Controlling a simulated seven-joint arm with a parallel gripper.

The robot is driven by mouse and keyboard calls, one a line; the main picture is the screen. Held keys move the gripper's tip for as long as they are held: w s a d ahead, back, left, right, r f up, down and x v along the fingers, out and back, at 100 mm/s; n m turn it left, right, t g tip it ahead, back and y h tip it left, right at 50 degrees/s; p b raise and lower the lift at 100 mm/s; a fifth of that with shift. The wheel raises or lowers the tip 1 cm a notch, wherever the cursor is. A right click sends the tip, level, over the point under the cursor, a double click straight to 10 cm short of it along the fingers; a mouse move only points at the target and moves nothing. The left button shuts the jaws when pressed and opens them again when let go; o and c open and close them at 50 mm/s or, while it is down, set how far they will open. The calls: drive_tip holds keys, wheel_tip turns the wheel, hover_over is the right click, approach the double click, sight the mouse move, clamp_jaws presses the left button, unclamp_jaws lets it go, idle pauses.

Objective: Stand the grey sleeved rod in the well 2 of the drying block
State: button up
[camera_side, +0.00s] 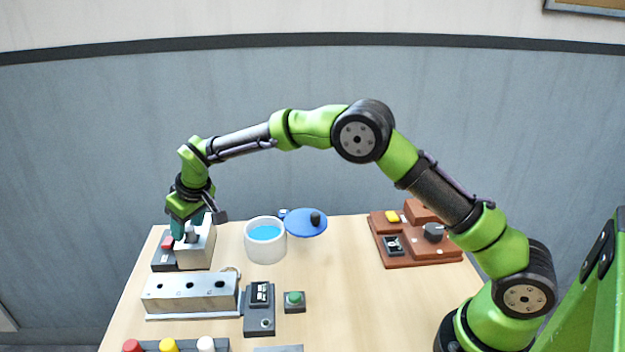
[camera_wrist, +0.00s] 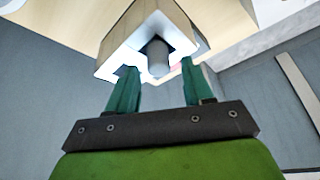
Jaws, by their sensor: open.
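My gripper (camera_side: 186,238) is at the far left of the table, pointing down at a pale metal block (camera_side: 196,254). In the wrist view its two teal fingers (camera_wrist: 158,86) are open and apart. A grey rounded piece (camera_wrist: 158,58), which looks like the grey sleeved rod, sits in the notch of the pale block, between the fingertips; I cannot tell whether they touch it. The silver block with a row of dark holes (camera_side: 190,306), apparently the drying block, stands in front of it. No rod shows in its holes, and I cannot read any well numbers.
A dark display unit (camera_side: 258,308) and a green-button box (camera_side: 294,302) are near the block. Coloured caps (camera_side: 168,345) line the front. A brown console (camera_side: 414,248) is at right.

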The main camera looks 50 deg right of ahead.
drive_tip(key=shift+r, duration=0.3)
drive_tip(key=s+d+r+m, duration=0.1)
drive_tip(key=s+d+r, duration=0.2)
drive_tip(key=s+r, duration=0.5)
drive_tip(key=s+d+r+m, duration=0.1)
drive_tip(key=s+d+r, duration=0.3)
drive_tip(key=r, duration=0.7)
drive_tip(key=s+d+f+m+t, duration=0.1)
drive_tip(key=s+d, duration=0.1)
drive_tip(key=s, duration=0.6)
drive_tip(key=s+d+f+m, duration=0.1)
drive_tip(key=s+d, duration=0.1)
drive_tip(key=s, duration=0.6)
drive_tip(key=s+d+f+m+t+y, duration=0.1)
drive_tip(key=s+d+m, duration=0.1)
drive_tip(key=s, duration=0.7)
drive_tip(key=shift+d+f+t, duration=0.3)
drive_tip(key=shift+d, duration=0.2)
